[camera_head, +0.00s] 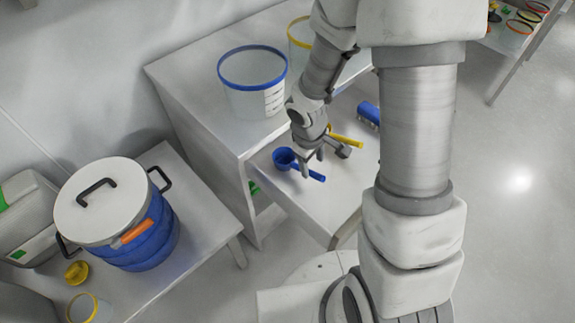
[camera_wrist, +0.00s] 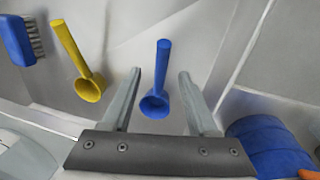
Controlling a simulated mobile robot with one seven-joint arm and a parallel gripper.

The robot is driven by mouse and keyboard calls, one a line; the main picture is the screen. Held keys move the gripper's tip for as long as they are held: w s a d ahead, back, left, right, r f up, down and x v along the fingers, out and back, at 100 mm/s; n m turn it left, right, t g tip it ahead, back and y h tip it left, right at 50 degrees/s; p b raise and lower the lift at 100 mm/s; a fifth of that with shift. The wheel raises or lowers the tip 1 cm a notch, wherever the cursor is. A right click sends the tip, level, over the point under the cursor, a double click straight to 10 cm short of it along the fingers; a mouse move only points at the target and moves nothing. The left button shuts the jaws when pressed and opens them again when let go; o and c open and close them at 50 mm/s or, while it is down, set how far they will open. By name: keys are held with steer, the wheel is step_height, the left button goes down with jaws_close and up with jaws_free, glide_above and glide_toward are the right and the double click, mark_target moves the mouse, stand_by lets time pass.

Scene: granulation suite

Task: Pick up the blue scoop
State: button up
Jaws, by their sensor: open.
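The blue scoop (camera_head: 284,159) lies on the lower shelf of the white bench in the head view, its bowl to the left and its handle to the lower right. My gripper (camera_head: 312,162) is at the scoop's handle in that view, partly covering it. In the wrist view the blue scoop (camera_wrist: 155,104) shows between the two open fingers of my gripper (camera_wrist: 160,80), bowl near the palm and handle pointing away. The fingers stand apart from the scoop on both sides. I cannot tell how far above it they are.
A yellow scoop (camera_wrist: 90,86) and a blue brush (camera_wrist: 22,40) lie beside it. A blue-rimmed tub (camera_head: 245,100) stands on the higher bench top behind. A lidded pot with blue sides (camera_head: 150,240) stands on the left table. Bare shelf (camera_head: 325,205) lies in front of the scoop.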

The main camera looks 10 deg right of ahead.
mark_target(313, 173)
steer(key=f+b, duration=0.1)
steer(key=f, duration=0.3)
steer(key=f+b, duration=0.1)
steer(key=f, duration=0.1)
steer(key=shift+w+d+f+b, duration=0.2)
steer(key=shift+w+d+b, duration=0.1)
steer(key=shift+d, duration=0.1)
steer(key=shift+r, duration=0.1)
steer(key=shift+c, duration=0.2)
jaws_close()
stand_by(0.8)
